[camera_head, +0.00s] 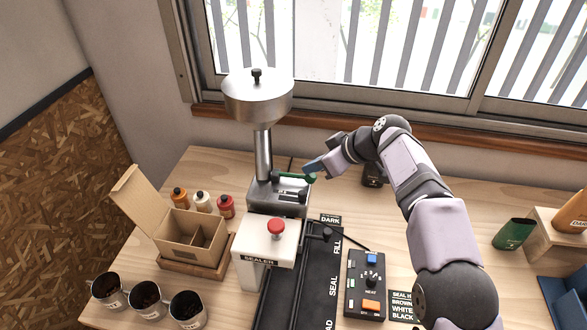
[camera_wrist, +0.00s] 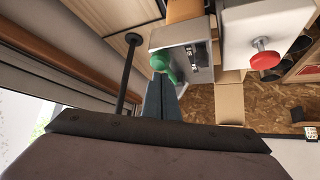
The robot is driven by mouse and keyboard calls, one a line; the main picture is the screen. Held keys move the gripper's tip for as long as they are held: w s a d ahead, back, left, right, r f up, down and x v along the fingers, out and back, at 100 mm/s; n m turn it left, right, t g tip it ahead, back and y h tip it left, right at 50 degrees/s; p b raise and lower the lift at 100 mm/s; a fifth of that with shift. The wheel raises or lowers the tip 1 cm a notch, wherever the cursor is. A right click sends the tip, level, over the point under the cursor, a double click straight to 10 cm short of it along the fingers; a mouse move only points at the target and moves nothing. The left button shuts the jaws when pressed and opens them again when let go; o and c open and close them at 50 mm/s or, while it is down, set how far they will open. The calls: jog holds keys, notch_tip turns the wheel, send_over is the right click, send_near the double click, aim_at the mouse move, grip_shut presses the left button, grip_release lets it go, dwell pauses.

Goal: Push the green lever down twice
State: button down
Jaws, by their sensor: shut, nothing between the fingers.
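The green lever (camera_head: 295,177) sticks out to the right from the metal base of the filler (camera_head: 258,140), and looks roughly level. In the wrist view, the lever's rounded green end (camera_wrist: 164,68) lies just beyond my fingertips. My gripper (camera_head: 308,168) is shut and empty, its blue-grey fingers close by the lever's right end and slightly above it in the head view. In the wrist view the closed fingers (camera_wrist: 161,84) point at the lever and overlap its near edge. I cannot tell whether they touch it.
The white sealer (camera_head: 268,241) with a red knob (camera_head: 276,228) stands in front of the filler. A control box (camera_head: 366,285) and black track are at front. An open carton (camera_head: 188,238), bottles and bean mugs stand left. The window sill is behind; the table right of the lever is partly clear.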

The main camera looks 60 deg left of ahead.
jog(key=shift+r, duration=0.1)
jog(key=shift+r+p, duration=2.65)
jog(key=shift+r, duration=0.3)
jog(key=shift+s+a+p, duration=0.1)
jog(key=shift+a+p, duration=0.15)
jog(key=shift+p, duration=0.65)
jog(key=shift+a+f, duration=0.1)
jog(key=shift+f, duration=0.1)
jog(key=shift+f+b, duration=0.8)
jog(key=shift+f, duration=0.25)
jog(key=shift+d+b, duration=0.35)
jog(key=shift+b, duration=0.2)
dwell(0.6)
